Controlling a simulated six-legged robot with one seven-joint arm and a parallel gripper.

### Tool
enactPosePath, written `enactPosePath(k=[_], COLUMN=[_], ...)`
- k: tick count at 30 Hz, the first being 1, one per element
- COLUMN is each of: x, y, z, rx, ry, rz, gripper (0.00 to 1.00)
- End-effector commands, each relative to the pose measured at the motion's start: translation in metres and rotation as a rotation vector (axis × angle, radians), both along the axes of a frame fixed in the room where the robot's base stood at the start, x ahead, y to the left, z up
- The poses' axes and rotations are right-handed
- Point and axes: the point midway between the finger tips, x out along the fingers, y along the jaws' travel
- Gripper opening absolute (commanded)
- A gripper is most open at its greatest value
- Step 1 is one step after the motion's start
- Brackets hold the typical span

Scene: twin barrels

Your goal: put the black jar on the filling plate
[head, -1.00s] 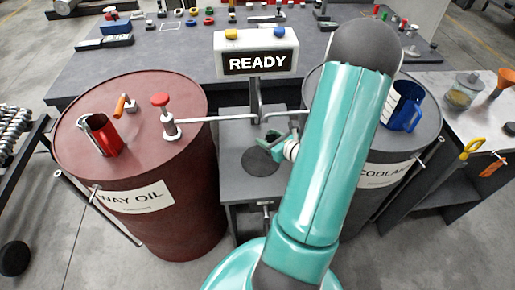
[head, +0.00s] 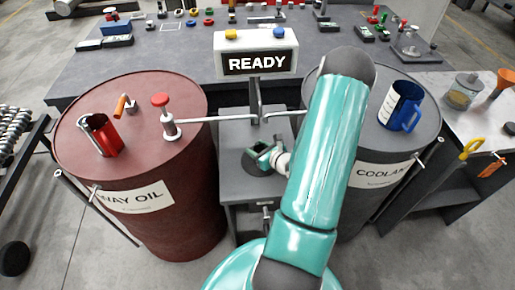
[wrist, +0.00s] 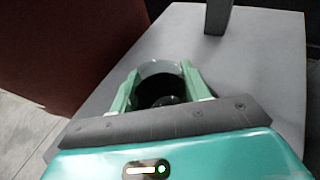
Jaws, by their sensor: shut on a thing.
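My gripper (head: 262,154) is shut on the black jar (wrist: 160,88), seen from above in the wrist view with a pale rim and dark inside, one green finger on each side. In the head view the fingers hide most of the jar. The filling plate, a dark round disc (head: 251,166), lies on the grey stand between the two barrels. My gripper and the jar are over the plate and cover part of it. I cannot tell whether the jar touches the plate.
The red way oil barrel (head: 135,160) stands left with a red mug (head: 103,138) and a red-knobbed spout. The coolant barrel (head: 365,140) stands right with a blue mug (head: 403,108). A READY sign (head: 257,62) on a post stands behind the plate.

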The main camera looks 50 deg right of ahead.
Motion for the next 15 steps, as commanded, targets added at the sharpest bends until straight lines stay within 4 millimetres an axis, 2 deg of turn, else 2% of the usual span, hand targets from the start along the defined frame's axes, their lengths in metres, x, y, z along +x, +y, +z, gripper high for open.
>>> enactPosePath(k=[3, 4, 7, 15], x=[0.0001, 0.0001, 0.0001, 0.0000], y=[0.0001, 0.0000, 0.0000, 0.0000], z=[-0.0031, -0.0031, -0.0028, -0.0024], rx=[0.000, 0.000, 0.000, 0.000], ry=[0.000, 0.000, 0.000, 0.000], rz=[0.000, 0.000, 0.000, 0.000], gripper=[0.23, 0.51, 0.69, 0.69])
